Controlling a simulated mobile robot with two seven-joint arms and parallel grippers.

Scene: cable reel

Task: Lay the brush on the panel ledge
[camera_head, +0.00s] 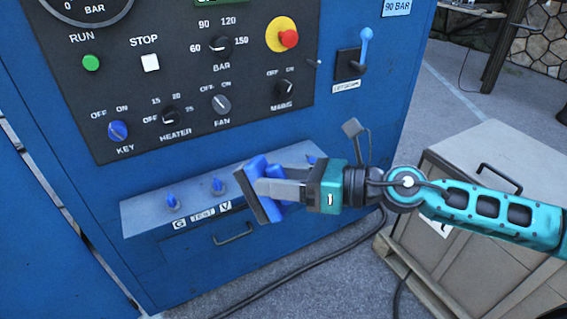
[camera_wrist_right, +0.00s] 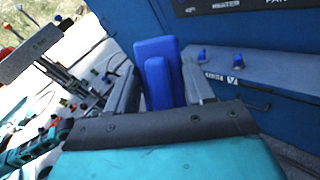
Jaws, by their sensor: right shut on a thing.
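The brush (camera_head: 258,170) has a blue body and a dark, flat face. My right gripper (camera_head: 272,188) is shut on it and holds it tilted in front of the blue cabinet. In the right wrist view the brush's blue blocks (camera_wrist_right: 158,85) stand between the two grey fingers (camera_wrist_right: 163,92). The panel ledge (camera_head: 145,213) is a grey shelf below the control panel. The brush overlaps its right part in the head view; I cannot tell whether they touch. My left gripper is not in view.
Blue knobs (camera_head: 171,201) stand along the ledge, with labels on its front edge. A drawer handle (camera_head: 233,234) sits below. The control panel (camera_head: 185,70) is above. A grey-brown case (camera_head: 500,175) stands on a pallet at the right, and a black cable (camera_head: 300,279) lies on the floor.

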